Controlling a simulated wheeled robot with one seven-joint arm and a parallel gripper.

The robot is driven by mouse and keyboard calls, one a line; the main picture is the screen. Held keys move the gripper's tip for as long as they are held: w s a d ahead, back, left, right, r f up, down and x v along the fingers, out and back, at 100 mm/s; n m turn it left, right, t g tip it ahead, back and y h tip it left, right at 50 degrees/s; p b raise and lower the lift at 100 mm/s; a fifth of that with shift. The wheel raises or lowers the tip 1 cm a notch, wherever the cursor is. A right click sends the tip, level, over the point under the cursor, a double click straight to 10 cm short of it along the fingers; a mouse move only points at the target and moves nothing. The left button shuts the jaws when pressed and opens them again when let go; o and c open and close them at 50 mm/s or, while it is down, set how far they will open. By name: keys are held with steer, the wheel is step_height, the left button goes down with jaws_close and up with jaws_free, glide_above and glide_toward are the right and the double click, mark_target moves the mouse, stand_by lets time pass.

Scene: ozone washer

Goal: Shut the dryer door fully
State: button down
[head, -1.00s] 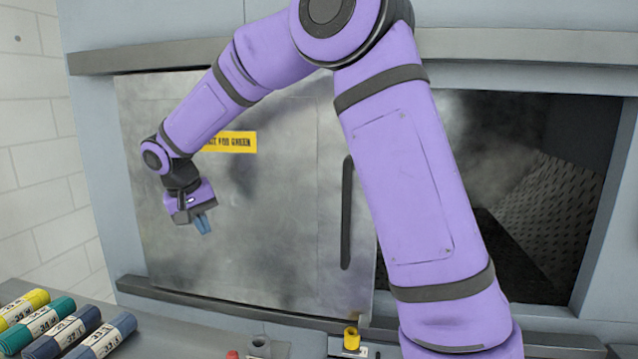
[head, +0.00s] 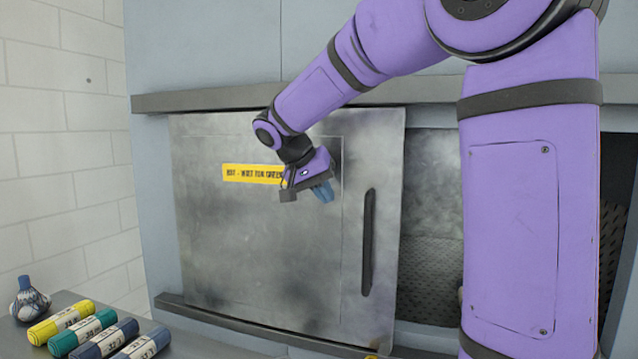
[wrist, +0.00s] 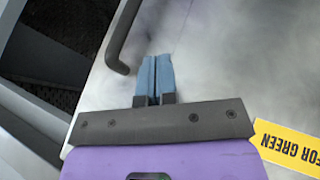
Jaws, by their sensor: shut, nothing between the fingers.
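The dryer door (head: 230,250) is a grey metal sliding panel between an upper and a lower rail. It stands to the left, and a dark opening (head: 432,185) shows past its right edge, partly hidden by my arm. A dark vertical handle (head: 367,240) is near the door's right edge; it also shows at the upper left of the wrist view (wrist: 122,40). My gripper (head: 325,192), with blue fingertips (wrist: 155,75), is shut and empty. It is in front of the door, left of the handle; I cannot tell whether it touches the panel.
A yellow "wait for green" label (head: 250,173) is on the door left of my gripper. Rolled cloths in yellow, green and blue (head: 85,332) lie on a counter at the lower left, with a tied bundle (head: 28,298) behind. A white brick wall (head: 60,150) stands left.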

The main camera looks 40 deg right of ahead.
mark_target(354, 208)
steer(key=shift+s+d+f, duration=0.5)
steer(key=shift+d+f, duration=0.1)
steer(key=shift+d, duration=0.35)
steer(key=shift+s+d+f, duration=0.45)
steer(key=shift+d+f, duration=0.2)
steer(key=shift+d, duration=0.3)
steer(key=shift+s+d+f, duration=0.5)
steer(key=shift+d+f, duration=0.1)
steer(key=shift+d, duration=0.35)
steer(key=shift+d, duration=0.1)
